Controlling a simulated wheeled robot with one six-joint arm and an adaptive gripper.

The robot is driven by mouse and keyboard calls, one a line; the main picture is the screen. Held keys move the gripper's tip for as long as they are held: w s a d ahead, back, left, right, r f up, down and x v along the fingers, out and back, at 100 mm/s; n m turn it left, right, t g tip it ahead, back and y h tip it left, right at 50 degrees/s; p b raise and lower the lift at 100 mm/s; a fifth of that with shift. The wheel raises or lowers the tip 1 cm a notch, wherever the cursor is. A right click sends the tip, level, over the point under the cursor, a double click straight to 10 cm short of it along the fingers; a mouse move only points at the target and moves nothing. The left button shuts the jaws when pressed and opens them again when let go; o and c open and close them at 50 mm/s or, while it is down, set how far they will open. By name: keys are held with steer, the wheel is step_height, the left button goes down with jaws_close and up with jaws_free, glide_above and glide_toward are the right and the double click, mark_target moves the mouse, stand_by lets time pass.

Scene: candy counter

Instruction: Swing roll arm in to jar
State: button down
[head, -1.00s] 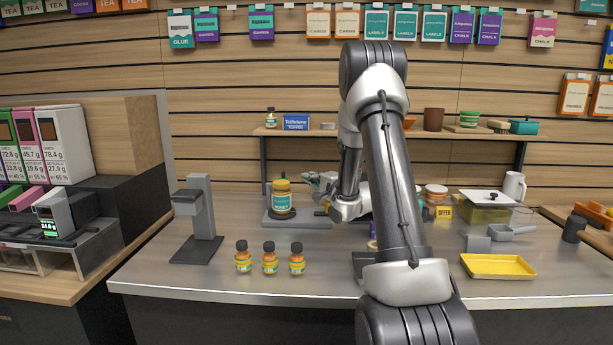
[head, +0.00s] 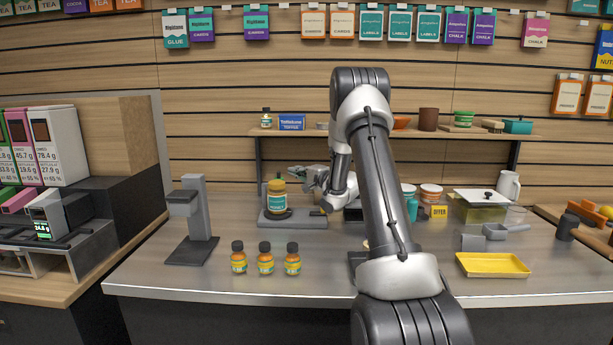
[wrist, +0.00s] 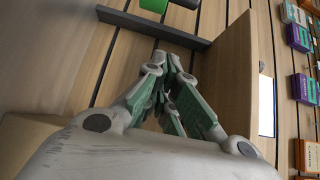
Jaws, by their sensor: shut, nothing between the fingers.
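The jar (head: 277,198), with a yellowish lid and a teal and white label, stands upright on a low grey base (head: 290,222) on the steel counter. A small dark part with a yellow end (head: 318,212), perhaps the roll arm, shows at the base's right side; its exact swing position is too small to tell. My gripper (head: 294,174) is just right of the jar's top in the head view, level with the lid; I cannot tell if they touch. In the wrist view my gripper's fingers (wrist: 162,95) are together and empty. Neither jar nor roll arm shows there.
Several small orange bottles (head: 265,260) stand in front of the base. A grey stand (head: 196,225) is to the left. A yellow tray (head: 492,265) and a lidded container (head: 484,208) are at the right. A shelf (head: 355,134) runs behind.

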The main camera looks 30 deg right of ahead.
steer(key=shift+s+a, duration=0.2)
steer(key=shift+a, duration=0.75)
steer(key=shift+s+a, duration=0.2)
steer(key=shift+a, duration=0.75)
steer(key=shift+s+a, duration=0.5)
steer(key=shift+f, duration=0.1)
